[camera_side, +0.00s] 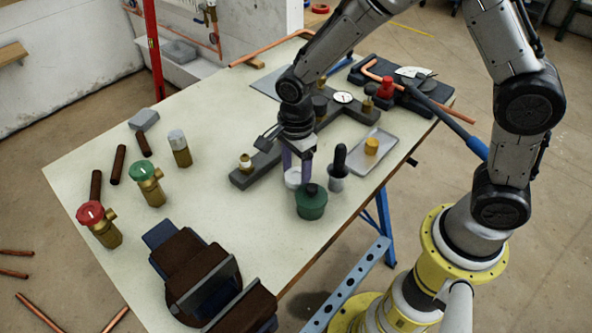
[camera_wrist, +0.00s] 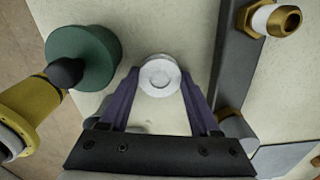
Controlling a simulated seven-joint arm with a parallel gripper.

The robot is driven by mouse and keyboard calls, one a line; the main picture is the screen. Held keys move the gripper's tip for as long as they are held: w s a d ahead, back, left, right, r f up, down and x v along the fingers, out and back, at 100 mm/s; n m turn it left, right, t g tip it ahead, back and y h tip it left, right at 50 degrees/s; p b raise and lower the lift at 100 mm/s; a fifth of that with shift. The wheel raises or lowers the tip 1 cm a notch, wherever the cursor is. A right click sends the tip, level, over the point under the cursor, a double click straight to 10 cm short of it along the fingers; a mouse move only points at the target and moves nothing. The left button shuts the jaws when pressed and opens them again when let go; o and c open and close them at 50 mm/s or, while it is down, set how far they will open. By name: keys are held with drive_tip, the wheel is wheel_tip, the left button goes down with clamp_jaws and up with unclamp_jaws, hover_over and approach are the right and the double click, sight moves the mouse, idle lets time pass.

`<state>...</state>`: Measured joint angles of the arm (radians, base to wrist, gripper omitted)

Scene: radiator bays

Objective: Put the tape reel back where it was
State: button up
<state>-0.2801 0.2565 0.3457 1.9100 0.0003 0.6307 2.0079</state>
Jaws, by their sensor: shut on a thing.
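The white tape reel (camera_side: 292,178) is at my gripper's fingertips, beside the green tub. In the wrist view the reel (camera_wrist: 160,76) shows its round face with a hole in the middle, between the two purple fingers. My gripper (camera_side: 297,164) points down and is shut on the reel; its fingers also show in the wrist view (camera_wrist: 160,93). The reel is at or close to the table top; I cannot tell whether it touches. The fingers hide part of the reel in the side view.
A green tub (camera_side: 311,205) with a dark knob stands close in front of the reel. A dark grey bar (camera_side: 243,180) with brass fittings lies behind. A dark-topped pot (camera_side: 338,172) and a tray (camera_side: 385,148) are to the right.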

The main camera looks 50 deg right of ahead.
sight(296, 175)
drive_tip(key=shift+f, duration=0.15)
drive_tip(key=o, duration=0.7)
wheel_tip(296, 175, up, 11)
drive_tip(key=s+d+r+n+t, duration=0.3)
drive_tip(key=s+d+r+n, duration=0.3)
drive_tip(key=s+r+n, duration=0.25)
drive_tip(key=s+d+n+t, duration=0.2)
drive_tip(key=s+d+n, duration=0.2)
drive_tip(key=s+n, duration=0.6)
drive_tip(key=shift+s+r+n+t, duration=0.15)
drive_tip(key=shift+s+n+t, duration=0.15)
drive_tip(key=shift+n, duration=0.35)
drive_tip(key=shift+d, duration=0.1)
